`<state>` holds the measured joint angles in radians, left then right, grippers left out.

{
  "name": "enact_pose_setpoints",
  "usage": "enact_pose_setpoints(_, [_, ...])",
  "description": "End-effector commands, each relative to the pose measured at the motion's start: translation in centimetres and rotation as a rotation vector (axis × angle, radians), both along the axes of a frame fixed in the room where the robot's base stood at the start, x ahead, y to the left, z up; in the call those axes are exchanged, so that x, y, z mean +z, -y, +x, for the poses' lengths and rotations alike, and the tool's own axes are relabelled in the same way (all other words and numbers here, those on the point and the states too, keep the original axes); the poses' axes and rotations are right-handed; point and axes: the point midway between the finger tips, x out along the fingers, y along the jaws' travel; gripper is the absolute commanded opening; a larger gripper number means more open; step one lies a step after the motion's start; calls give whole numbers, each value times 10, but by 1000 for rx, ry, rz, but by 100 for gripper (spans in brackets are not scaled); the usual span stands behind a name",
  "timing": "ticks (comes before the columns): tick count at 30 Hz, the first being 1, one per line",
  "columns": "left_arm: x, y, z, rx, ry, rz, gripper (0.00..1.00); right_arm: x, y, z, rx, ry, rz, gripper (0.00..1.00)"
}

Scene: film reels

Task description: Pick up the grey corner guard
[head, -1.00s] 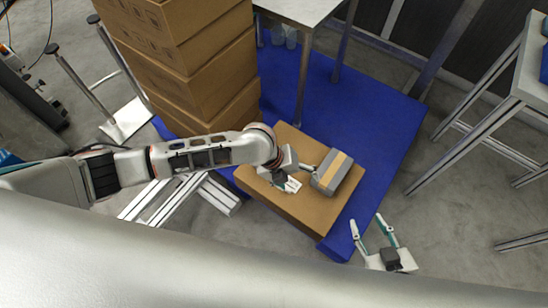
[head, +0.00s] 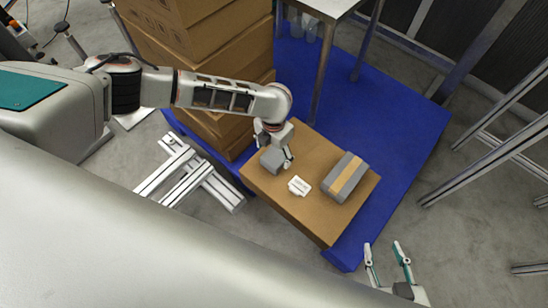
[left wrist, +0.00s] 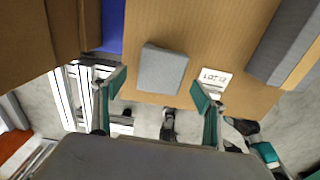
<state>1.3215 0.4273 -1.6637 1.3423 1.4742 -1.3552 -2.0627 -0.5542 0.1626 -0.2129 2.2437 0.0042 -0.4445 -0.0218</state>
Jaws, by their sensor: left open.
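The grey corner guard (left wrist: 163,69) looks like a small plain grey block lying on a flat cardboard box (left wrist: 180,22) in the left wrist view. In the head view the guard (head: 272,159) shows near the box's left edge, partly beside my gripper. My left gripper (head: 277,148) is open above it. In the left wrist view its fingers (left wrist: 159,91) stand apart on either side, with the guard ahead between them and no contact visible. My right gripper (head: 383,252) is open and empty at the bottom right of the head view.
A white label (head: 299,186) lies on the box right of the guard. A larger grey block with a tan band (head: 345,177) lies further right. Stacked cartons (head: 215,45) stand behind my left arm. A blue mat (head: 390,125) lies beneath; metal profiles (head: 185,180) lie left.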

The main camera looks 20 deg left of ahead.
Motion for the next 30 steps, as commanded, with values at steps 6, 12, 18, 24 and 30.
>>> enact_pose_setpoints(6, [-38,1,-3,1,-9,1,72,-8,-3,-5,5,-15,9,40])
enact_pose_setpoints(12, [-44,1,0,1,-2,0,72,4,-7,4,7,13,20,40])
enact_pose_setpoints(18, [-42,1,1,1,0,0,51,6,-7,8,7,22,20,40])
enact_pose_setpoints(24, [-43,1,0,2,-1,0,30,4,-7,6,8,18,19,40])
enact_pose_setpoints(30, [-42,1,0,2,-1,0,30,3,-7,3,8,11,19,40])
